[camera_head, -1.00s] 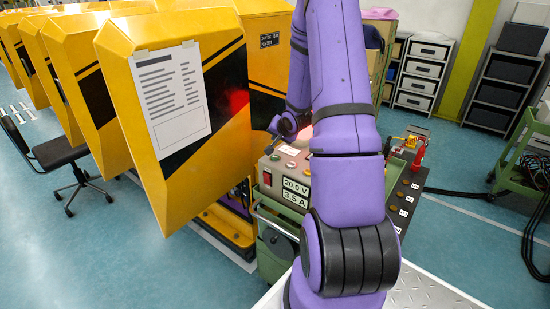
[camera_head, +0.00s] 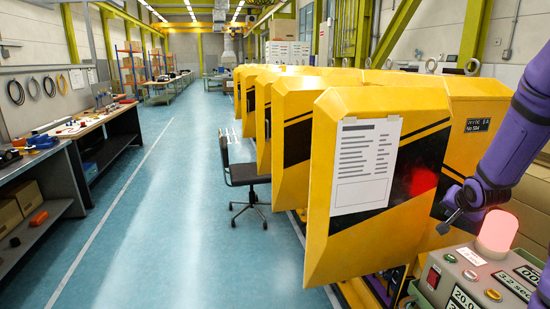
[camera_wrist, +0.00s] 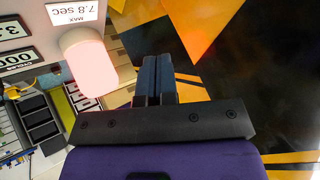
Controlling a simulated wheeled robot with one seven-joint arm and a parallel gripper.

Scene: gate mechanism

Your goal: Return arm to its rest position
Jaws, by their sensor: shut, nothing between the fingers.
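My arm (camera_head: 515,145) is purple and comes in from the right edge of the head view. My gripper (camera_head: 442,227) is a small dark shape at its end, in front of the nearest yellow gate panel and left of a glowing pinkish lamp (camera_head: 497,233). In the wrist view my gripper (camera_wrist: 158,62) shows two dark fingers side by side, closed with nothing between them. The same lamp stands to the left of the fingers there. Most of the arm is cut off by the right edge of the head view.
A yellow gate panel (camera_head: 325,240) with a paper sheet (camera_head: 366,165) stands close left of my gripper, with more yellow panels behind. A control box (camera_head: 470,285) with buttons and displays lies below. A black chair (camera_head: 246,175) stands in the aisle. The blue floor (camera_head: 190,190) at left is clear.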

